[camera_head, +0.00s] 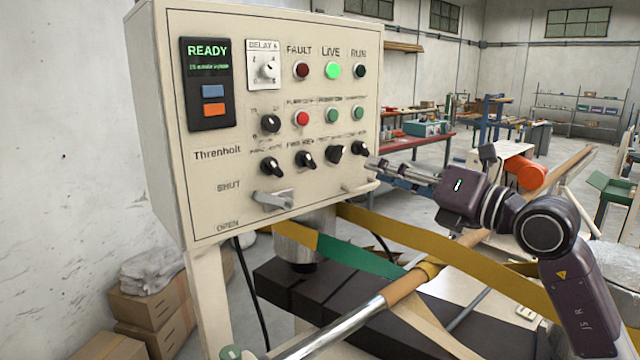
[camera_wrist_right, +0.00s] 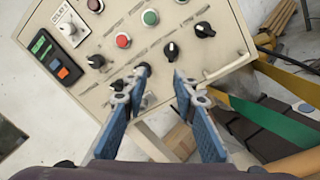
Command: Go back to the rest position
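My right gripper (camera_head: 376,170) is in front of the lower right edge of the cream control panel (camera_head: 235,150). In the right wrist view my right gripper (camera_wrist_right: 158,88) is open, with its two blue fingers apart and nothing between them. The fingers point at the panel (camera_wrist_right: 110,55), near its lower row of black knobs (camera_wrist_right: 170,51). A black knob partly hides behind the left fingertip; I cannot tell whether they touch. My left gripper is not in view.
The panel has a READY display (camera_head: 208,84), a lit green LIVE lamp (camera_head: 332,71) and a metal lever (camera_head: 272,199). Below my right arm run yellow belts (camera_head: 400,232) and a long roller (camera_head: 405,287). Cardboard boxes (camera_head: 150,303) stand at lower left.

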